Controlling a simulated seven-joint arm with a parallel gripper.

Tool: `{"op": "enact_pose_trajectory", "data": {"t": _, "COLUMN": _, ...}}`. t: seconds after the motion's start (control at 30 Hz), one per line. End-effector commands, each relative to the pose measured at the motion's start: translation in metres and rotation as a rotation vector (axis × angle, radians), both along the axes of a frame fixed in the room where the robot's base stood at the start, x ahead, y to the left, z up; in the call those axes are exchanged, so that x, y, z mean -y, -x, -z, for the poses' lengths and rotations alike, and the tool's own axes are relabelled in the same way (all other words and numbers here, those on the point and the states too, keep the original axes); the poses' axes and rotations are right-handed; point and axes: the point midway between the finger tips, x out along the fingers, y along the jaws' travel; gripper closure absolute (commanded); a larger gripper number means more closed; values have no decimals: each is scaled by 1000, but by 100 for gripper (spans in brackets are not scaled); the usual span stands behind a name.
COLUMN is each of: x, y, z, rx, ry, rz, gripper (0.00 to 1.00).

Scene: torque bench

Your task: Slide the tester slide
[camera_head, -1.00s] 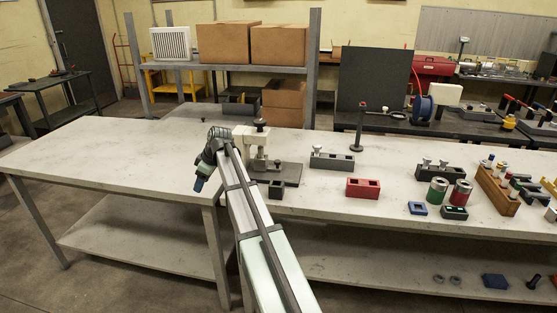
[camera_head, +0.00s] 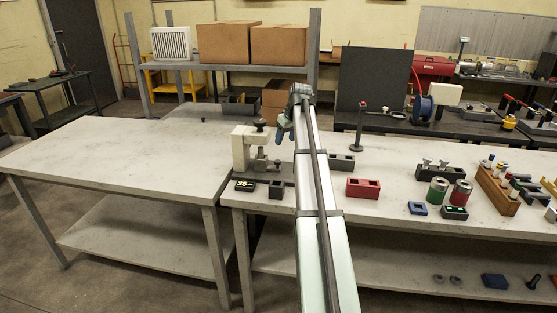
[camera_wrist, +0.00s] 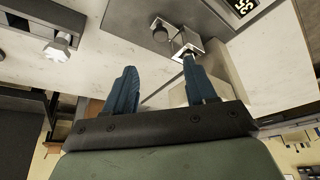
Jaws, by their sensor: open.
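The tester (camera_head: 244,148) is a white C-shaped frame with a dark knob (camera_head: 261,124) on top, standing on a grey base plate near the bench's left end. I cannot tell which part is the slide. My gripper (camera_head: 282,130) is just right of the tester in the head view, pointing down. In the wrist view my gripper (camera_wrist: 160,68) has its blue fingers wide apart with nothing between them. The right fingertip overlaps the silver part; contact is unclear.
A black display block reading 35 (camera_head: 245,185) and a small dark socket block (camera_head: 276,190) are in front of the tester. A grey block with bolts (camera_head: 341,163) and a red block (camera_head: 363,188) lie to the right. The left table is mostly clear.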

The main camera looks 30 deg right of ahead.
Motion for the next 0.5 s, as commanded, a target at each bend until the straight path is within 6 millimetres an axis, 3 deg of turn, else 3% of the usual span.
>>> {"op": "enact_pose_trajectory", "data": {"t": 0.5, "x": -1, "y": -34, "z": 81, "rx": -1, "ry": -1, "rz": -3, "gripper": 44}}
